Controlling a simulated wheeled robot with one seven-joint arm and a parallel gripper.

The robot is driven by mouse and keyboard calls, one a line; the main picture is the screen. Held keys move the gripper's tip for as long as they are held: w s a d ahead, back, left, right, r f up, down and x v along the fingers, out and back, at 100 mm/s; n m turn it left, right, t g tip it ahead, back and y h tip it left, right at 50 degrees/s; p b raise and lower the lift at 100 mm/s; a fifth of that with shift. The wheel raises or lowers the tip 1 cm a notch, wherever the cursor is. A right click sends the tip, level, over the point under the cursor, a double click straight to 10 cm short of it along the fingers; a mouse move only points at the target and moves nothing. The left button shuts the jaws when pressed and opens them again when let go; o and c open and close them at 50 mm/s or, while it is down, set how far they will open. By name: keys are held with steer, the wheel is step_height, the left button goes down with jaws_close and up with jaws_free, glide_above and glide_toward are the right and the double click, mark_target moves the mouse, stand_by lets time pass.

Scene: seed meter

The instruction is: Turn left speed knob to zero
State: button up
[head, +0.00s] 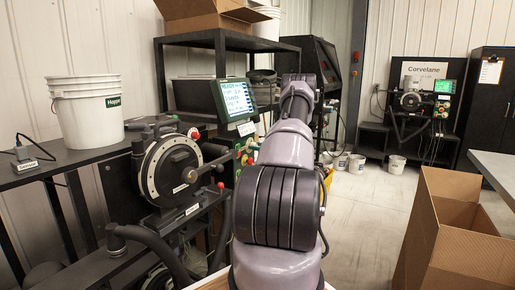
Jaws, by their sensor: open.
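The seed meter (170,170) is a round, dark drum with a pale ring, standing at the left. Its control panel (244,153) is to the right of the drum, below a lit screen (236,99). Small green and red controls show on the panel, but they are too small for me to tell which is the left speed knob or where it points. My arm reaches up through the middle of the view and covers the area right of the panel. My gripper is hidden beyond the arm.
A white bucket (87,112) stands on the dark shelf at left. An open cardboard box (455,245) is at the lower right, near a grey table edge (497,172). A second machine (412,100) stands at the back right. Floor between my arm and the box is clear.

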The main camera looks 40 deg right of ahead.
jaws_close()
steer(key=shift+n, duration=0.3)
steer(key=n, duration=2.5)
steer(key=shift+d, duration=0.1)
steer(key=shift+n, duration=2.1)
